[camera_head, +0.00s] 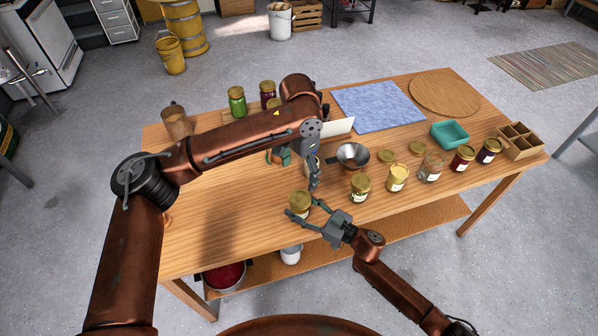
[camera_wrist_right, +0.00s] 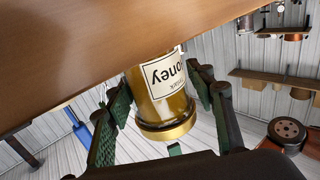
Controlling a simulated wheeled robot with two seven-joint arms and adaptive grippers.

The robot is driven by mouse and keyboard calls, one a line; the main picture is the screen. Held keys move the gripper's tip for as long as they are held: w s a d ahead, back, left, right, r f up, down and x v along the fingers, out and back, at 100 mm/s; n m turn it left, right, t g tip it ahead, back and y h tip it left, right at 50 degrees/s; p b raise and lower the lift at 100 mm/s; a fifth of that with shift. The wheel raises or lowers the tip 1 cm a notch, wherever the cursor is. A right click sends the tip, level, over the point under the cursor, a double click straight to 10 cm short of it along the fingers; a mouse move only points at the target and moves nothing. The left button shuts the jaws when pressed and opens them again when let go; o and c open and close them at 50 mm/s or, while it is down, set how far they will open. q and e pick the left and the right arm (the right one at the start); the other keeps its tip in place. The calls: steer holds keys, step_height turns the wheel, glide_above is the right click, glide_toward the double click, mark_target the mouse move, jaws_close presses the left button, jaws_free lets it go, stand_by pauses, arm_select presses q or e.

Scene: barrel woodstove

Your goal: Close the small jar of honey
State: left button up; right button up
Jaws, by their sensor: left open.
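The honey jar (camera_head: 300,204) stands upright at the table's front edge, with a gold lid on its top. In the right wrist view the honey jar (camera_wrist_right: 172,90) shows upside down, its label reading "oney" and the gold lid (camera_wrist_right: 168,130) towards the camera. I cannot tell how tight the lid is. My right gripper (camera_head: 303,208) is low at the jar, fingers on either side of it; a small gap shows beside the right finger. My left gripper (camera_head: 314,180) is open, pointing down, just above and right of the lid. Its fingertips are small and partly overlapped.
Several jars stand along the front edge to the right, including a yellow jar (camera_head: 397,179) and a clear jar (camera_head: 431,169). Loose gold lids (camera_head: 417,148) and a metal funnel (camera_head: 352,155) lie behind them. A teal tray (camera_head: 449,134) is farther right.

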steer(key=o, duration=0.3)
steer(key=shift+r, duration=0.1)
steer(key=shift+o, duration=0.2)
steer(key=v, duration=1.2)
